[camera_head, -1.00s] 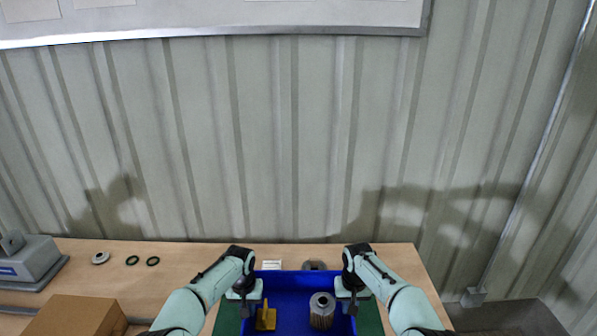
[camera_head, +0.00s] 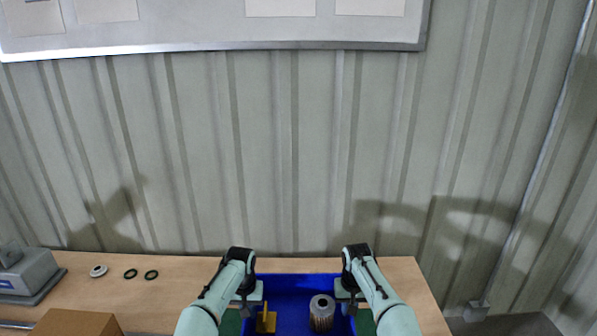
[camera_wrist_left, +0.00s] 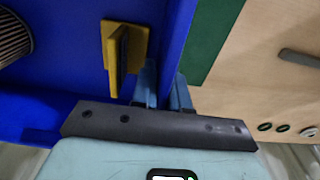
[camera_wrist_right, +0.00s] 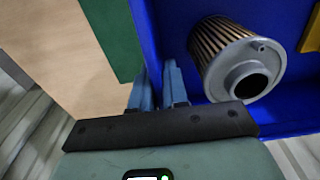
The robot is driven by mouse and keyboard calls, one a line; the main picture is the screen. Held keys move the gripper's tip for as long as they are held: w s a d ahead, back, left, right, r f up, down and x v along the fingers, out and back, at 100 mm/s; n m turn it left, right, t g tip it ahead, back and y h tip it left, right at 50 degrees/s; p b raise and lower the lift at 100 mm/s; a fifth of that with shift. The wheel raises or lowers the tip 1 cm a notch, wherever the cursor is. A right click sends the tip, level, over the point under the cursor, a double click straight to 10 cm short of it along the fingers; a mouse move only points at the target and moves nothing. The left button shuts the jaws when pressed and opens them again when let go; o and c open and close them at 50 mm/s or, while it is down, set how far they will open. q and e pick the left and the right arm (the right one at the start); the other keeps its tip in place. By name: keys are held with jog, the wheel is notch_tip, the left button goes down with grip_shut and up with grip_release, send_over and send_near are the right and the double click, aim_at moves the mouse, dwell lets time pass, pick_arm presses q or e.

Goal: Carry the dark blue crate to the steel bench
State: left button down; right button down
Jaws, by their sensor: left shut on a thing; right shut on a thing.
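The dark blue crate (camera_head: 292,300) is at the bottom middle of the head view, over a wooden table. A pleated filter cartridge (camera_head: 321,314) and a yellow part (camera_head: 266,320) are inside it. My left gripper (camera_head: 244,298) is shut on the crate's left wall, and my right gripper (camera_head: 351,298) is shut on its right wall. The left wrist view shows the jaws by the blue wall (camera_wrist_left: 75,75) next to the yellow part (camera_wrist_left: 125,48). The right wrist view shows the jaws near the cartridge (camera_wrist_right: 235,62). The crate's front is cut off. I cannot identify a steel bench.
The wooden table (camera_head: 170,300) has a green mat (camera_head: 230,322) under the crate. A cardboard box (camera_head: 75,323), a grey device (camera_head: 28,275) and several small rings (camera_head: 130,273) are at the left. A corrugated wall stands close behind. A grey object (camera_head: 515,326) is low at the right.

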pick_arm(q)
jog(key=shift+w+r, duration=0.4)
jog(key=shift+w, duration=0.15)
pick_arm(e)
jog(key=shift+w+r, duration=0.4)
jog(key=shift+w, duration=0.05)
pick_arm(q)
jog(key=shift+r, duration=0.1)
pick_arm(e)
jog(key=shift+r, duration=0.15)
pick_arm(q)
jog(key=shift+r, duration=0.2)
pick_arm(e)
jog(key=shift+r, duration=0.2)
